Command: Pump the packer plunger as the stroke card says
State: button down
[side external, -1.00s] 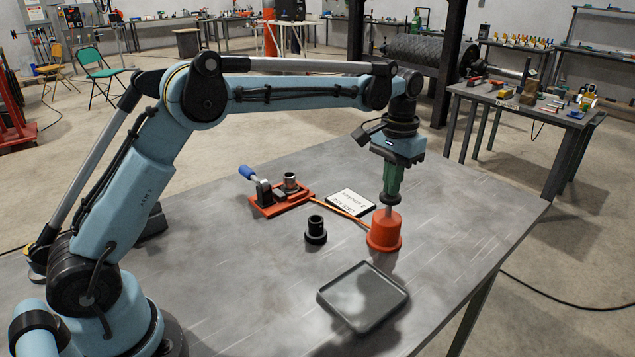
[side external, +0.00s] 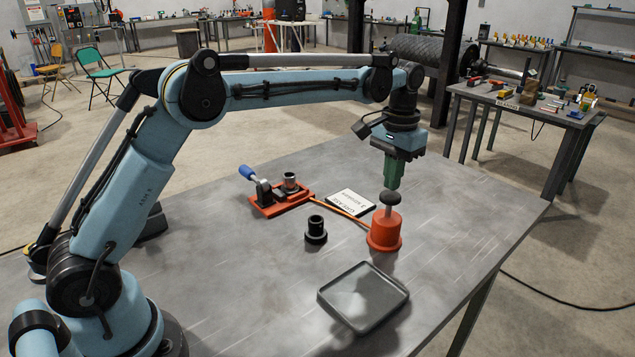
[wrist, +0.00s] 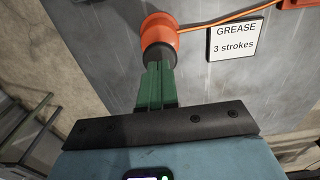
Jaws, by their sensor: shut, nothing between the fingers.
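The orange-red packer (side external: 384,234) stands upright on the table, with a grey rod and a dark round plunger knob (side external: 390,198) on top. The rod shows between knob and body, so the plunger is up. My green gripper (side external: 392,186) points down just above the knob, shut and empty. In the wrist view the shut fingers (wrist: 158,70) overlap the dark knob (wrist: 158,54) above the orange body (wrist: 155,27); whether they touch is unclear. The white stroke card (side external: 351,203) lies left of the packer; in the wrist view the card (wrist: 233,37) reads "GREASE 3 strokes".
An orange hose (side external: 343,211) runs from the packer to a red fixture (side external: 268,208) with a blue-handled lever. A black flanged part (side external: 316,232) stands left of the packer. A dark square tray (side external: 340,290) lies in front. The table's right side is clear.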

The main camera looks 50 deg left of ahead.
aim_at(391, 195)
jog(key=shift+f, duration=1.85)
jog(key=shift+r, duration=1.9)
jog(key=shift+f, duration=0.1)
jog(key=shift+f, duration=1.75)
jog(key=shift+r, duration=1.85)
jog(key=shift+r, duration=0.1)
